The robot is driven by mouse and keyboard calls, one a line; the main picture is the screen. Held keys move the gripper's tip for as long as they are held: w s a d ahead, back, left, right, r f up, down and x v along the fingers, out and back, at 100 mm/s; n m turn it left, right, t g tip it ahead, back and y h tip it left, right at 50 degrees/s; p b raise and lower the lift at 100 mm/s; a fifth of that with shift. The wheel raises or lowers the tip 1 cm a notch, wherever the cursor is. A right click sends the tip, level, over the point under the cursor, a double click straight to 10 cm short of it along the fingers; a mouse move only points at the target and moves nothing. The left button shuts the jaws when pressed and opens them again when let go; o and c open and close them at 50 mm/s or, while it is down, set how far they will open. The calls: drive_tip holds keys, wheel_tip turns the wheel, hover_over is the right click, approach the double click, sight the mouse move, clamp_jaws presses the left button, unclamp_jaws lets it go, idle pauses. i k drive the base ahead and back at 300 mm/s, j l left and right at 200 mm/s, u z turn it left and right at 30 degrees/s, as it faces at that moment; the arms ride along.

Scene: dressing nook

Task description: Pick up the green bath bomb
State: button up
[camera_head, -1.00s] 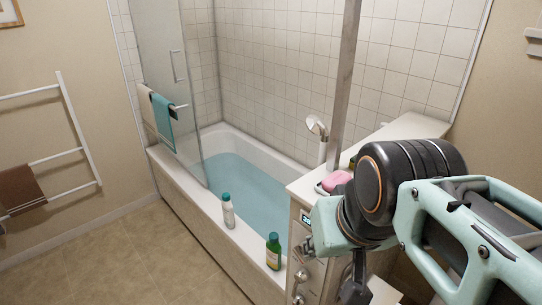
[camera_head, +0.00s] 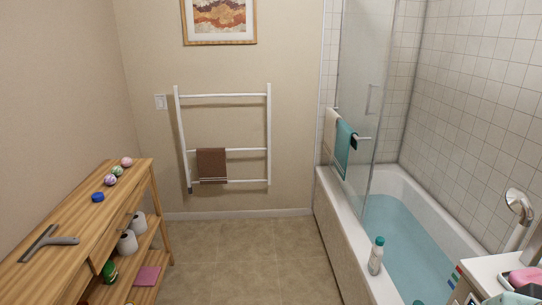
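A small round green bath bomb (camera_head: 117,170) sits on top of the wooden shelf unit (camera_head: 68,217) at the left. It lies in a short row between a pink ball (camera_head: 127,162) behind it and a purple-and-white ball (camera_head: 110,180) in front of it. The balls are small in the picture and close together; I cannot tell whether they touch. My gripper is not in view, and nothing of it shows near the shelf.
A blue round item (camera_head: 97,197) and a squeegee (camera_head: 48,241) share the shelf top. Toilet rolls (camera_head: 127,242) stand below. The tiled floor (camera_head: 245,255) is open between shelf and bathtub (camera_head: 345,245). A white bottle (camera_head: 376,257) stands on the tub rim.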

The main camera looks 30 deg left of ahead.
sight(117, 171)
drive_tip(key=u, duration=2.15)
drive_tip(key=i+l, duration=0.3)
drive_tip(key=i, duration=0.25)
drive_tip(key=i+l, duration=0.3)
drive_tip(key=i, duration=0.2)
drive_tip(key=i+l+u, duration=0.1)
drive_tip(key=i+l, duration=0.15)
drive_tip(key=i, duration=0.3)
drive_tip(key=i+l, duration=0.35)
drive_tip(key=i, duration=0.15)
drive_tip(key=i+l, duration=0.35)
drive_tip(key=i, duration=0.15)
drive_tip(key=i+l, duration=0.15)
drive_tip(key=i, duration=0.25)
drive_tip(key=i+l+u, duration=0.15)
drive_tip(key=i, duration=0.3)
drive_tip(key=i+l, duration=0.2)
drive_tip(key=i, duration=0.2)
drive_tip(key=u, duration=0.05)
